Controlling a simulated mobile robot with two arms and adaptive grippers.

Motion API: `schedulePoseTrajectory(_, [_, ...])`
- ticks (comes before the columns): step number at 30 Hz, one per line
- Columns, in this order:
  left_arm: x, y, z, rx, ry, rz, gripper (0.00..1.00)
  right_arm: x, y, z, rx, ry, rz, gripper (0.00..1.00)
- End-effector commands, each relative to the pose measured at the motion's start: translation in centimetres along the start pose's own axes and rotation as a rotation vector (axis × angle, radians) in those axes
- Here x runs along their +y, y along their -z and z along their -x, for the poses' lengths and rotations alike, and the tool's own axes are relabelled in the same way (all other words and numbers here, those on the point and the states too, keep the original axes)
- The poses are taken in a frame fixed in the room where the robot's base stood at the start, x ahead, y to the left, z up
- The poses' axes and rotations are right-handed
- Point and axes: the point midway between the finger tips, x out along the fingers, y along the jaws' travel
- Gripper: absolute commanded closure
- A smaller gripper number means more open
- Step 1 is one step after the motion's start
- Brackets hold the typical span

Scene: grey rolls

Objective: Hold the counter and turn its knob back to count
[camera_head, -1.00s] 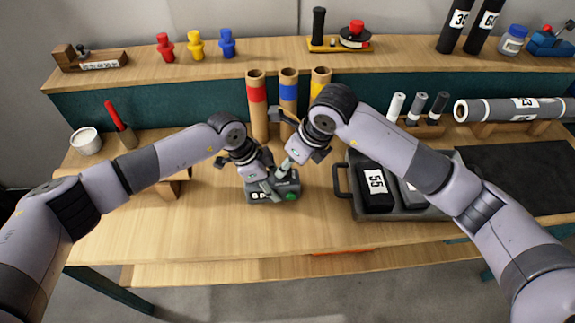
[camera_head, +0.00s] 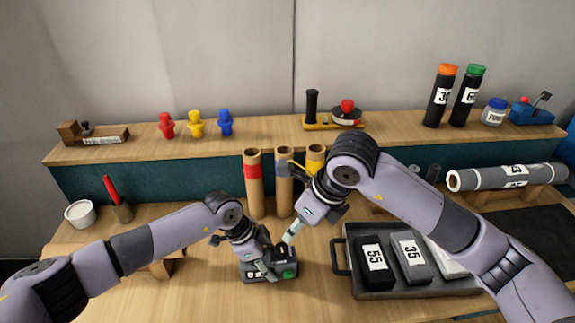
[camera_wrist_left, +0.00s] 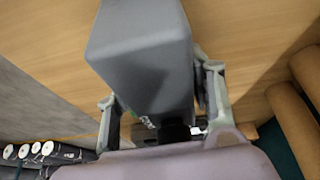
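The counter (camera_head: 284,272) is a small dark grey box with white digit windows and a green spot on its front. It sits at the table's front middle, partly hidden by my left gripper (camera_head: 262,267). My right gripper (camera_head: 291,236) points down just above the counter's back right. Its fingers look close together, but whether they are shut or touch the knob is unclear. I cannot make out the knob.
A dark tray (camera_head: 345,290) with numbered boxes stands right of the counter. Cardboard tubes (camera_head: 253,190) with coloured bands stand behind it.

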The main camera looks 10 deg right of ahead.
Motion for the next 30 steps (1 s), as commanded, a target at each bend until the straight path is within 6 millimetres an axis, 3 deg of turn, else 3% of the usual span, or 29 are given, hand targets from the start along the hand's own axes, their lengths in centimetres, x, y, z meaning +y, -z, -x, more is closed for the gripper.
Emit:
schedulePoseTrajectory(8, [0.0,0.0,0.0,0.0,0.0,0.0,0.31,0.0,0.0,0.0,0.0,0.0,0.0,0.53])
schedulePoseTrajectory(19, [-0.1,0.0,0.5,0.0,0.001,0.0,0.31,0.0,0.0,0.0,0.0,0.0,0.0,0.53])
schedulePoseTrajectory(23, [-0.1,0.0,2.4,0.002,0.003,0.0,0.31,0.0,0.0,0.0,0.0,0.0,0.0,0.53])
schedulePoseTrajectory(30, [-0.1,0.0,7.6,0.001,0.004,-0.001,0.31,0.0,0.0,0.0,0.0,0.0,0.0,0.53])
